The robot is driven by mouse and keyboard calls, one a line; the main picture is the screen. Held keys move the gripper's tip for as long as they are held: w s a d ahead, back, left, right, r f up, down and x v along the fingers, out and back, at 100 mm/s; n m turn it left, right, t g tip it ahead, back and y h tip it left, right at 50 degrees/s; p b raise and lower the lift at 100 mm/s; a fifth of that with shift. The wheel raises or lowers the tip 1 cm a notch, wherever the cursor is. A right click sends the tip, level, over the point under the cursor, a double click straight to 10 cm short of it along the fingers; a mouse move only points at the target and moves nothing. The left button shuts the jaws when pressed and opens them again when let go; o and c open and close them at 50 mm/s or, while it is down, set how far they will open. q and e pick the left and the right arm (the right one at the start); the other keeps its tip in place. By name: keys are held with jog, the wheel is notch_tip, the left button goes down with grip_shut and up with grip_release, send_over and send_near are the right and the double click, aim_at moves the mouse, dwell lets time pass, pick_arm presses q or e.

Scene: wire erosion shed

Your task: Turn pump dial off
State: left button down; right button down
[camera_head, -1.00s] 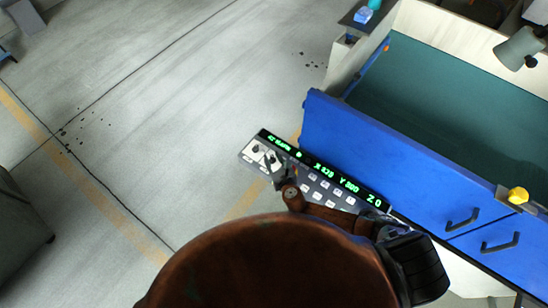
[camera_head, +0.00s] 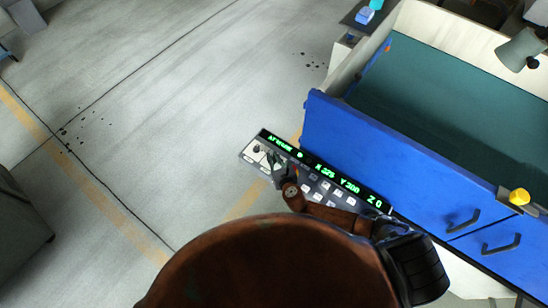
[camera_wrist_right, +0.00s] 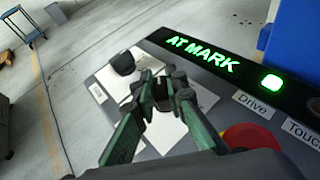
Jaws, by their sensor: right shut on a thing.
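The control panel (camera_head: 318,187) is a grey slab with a black strip of green text along its top. My right gripper (camera_head: 273,160) is at the panel's left end. In the right wrist view its fingertips (camera_wrist_right: 162,92) are closed on a small dark dial (camera_wrist_right: 161,100) over a white plate, mostly hidden between the fingers. I cannot read a label on it. A second black knob (camera_wrist_right: 122,63) stands just beyond, apart from the fingers. The display (camera_wrist_right: 203,54) reads "AT MARK" beside a green light. My left gripper is not in view.
A red button (camera_wrist_right: 250,138) sits right of the fingers, near the "Drive" and "Touch" labels. The blue machine front (camera_head: 390,170) with black handles lies behind the panel. A yellow knob (camera_head: 519,196) is at the far right. The floor to the left is open.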

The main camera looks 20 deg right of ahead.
jog(key=shift+d, duration=0.1)
jog(key=shift+m+h+p, duration=0.65)
jog(key=shift+m+h, duration=0.35)
jog(key=shift+h, duration=0.2)
jog(key=m+h, duration=0.2)
jog(key=h, duration=0.1)
jog(key=shift+a+m+g, duration=0.2)
jog(key=shift+m+g, duration=0.1)
jog(key=shift+g, duration=0.1)
jog(key=m+g+h, duration=0.1)
jog(key=m+h, duration=0.1)
jog(key=shift+f+m+h, duration=0.1)
jog(key=shift+m+h, duration=0.2)
jog(key=shift+m+g+h+b, duration=1.15)
jog(key=shift+m+g+h, duration=0.45)
jog(key=shift+m, duration=0.2)
jog(key=c, duration=1.9)
grip_release()
jog(key=shift+c, duration=0.2)
jog(key=shift+d, duration=0.1)
